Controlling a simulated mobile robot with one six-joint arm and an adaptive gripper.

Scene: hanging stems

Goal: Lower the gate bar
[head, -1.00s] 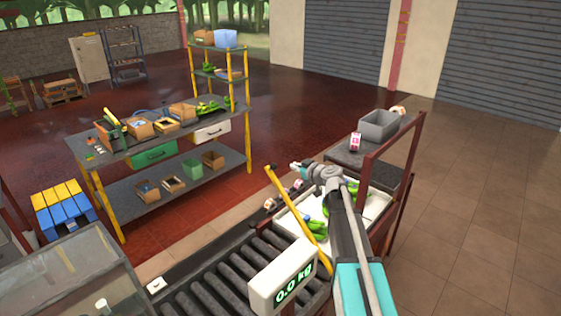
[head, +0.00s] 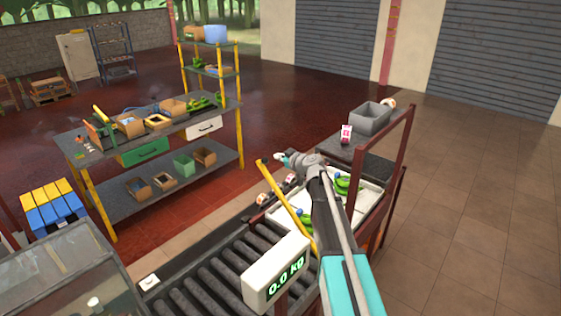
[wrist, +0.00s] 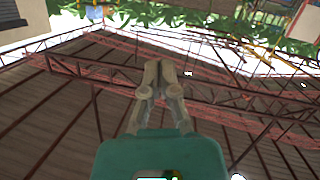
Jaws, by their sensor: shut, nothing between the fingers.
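The yellow gate bar (head: 283,200) is raised and tilted, its upper end leaning left, beside the roller conveyor in the head view. My gripper (head: 283,160) is close to the bar's upper end, just right of it in the picture; I cannot tell whether they touch. In the wrist view my gripper (wrist: 160,66) has its fingers together with nothing between them. That view looks up at the roof, and the bar does not show in it.
A white tray (head: 283,222) with green bananas lies below my arm. A dark red frame (head: 391,165) and a grey bin (head: 370,117) stand right. Open floor lies further right.

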